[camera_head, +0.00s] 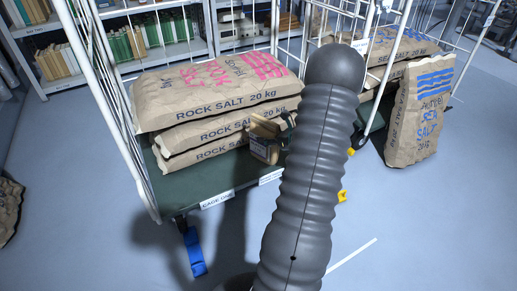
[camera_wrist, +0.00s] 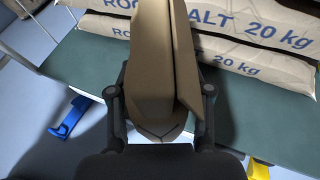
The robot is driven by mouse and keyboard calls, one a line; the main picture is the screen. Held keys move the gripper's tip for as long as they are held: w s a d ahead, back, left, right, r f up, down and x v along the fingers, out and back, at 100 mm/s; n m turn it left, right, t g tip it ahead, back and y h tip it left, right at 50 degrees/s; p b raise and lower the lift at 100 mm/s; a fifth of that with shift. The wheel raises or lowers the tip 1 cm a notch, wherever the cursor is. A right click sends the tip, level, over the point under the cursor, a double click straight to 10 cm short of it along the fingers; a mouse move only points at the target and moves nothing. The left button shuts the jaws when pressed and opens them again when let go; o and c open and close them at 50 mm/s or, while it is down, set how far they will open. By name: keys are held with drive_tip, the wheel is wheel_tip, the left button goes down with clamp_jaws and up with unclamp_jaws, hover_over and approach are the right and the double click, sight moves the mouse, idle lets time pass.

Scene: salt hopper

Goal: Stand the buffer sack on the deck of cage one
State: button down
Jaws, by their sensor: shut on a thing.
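My gripper (camera_wrist: 160,92) is shut on a brown paper sack (camera_wrist: 150,60), which stands up between its two fingers in the wrist view. I cannot read any name on it. In the head view this brown thing (camera_head: 264,148) shows small beside my arm, over the front part of the green deck (camera_head: 205,190) of cage one. Its front label (camera_head: 217,199) reads CAGE ONE. Whether the held sack touches the deck, I cannot tell. Rock salt sacks (camera_head: 215,95) lie stacked flat on the deck behind it. My arm hides most of my gripper in the head view.
A sea salt sack (camera_head: 421,115) with blue marks stands upright at the right, beside another cage with flat sea salt sacks (camera_head: 395,46). Another sack (camera_head: 8,208) shows at the left edge. Cage one has wire sides (camera_head: 118,110) and a blue pedal (camera_head: 194,252). Shelves stand behind.

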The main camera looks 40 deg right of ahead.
drive_tip(key=w+a+f, duration=0.5)
drive_tip(key=w+f, duration=0.4)
drive_tip(key=f, duration=0.1)
idle(0.4)
drive_tip(key=shift+f+b, duration=0.1)
drive_tip(key=shift+b, duration=0.3)
drive_tip(key=shift+c, duration=2.4)
unclamp_jaws()
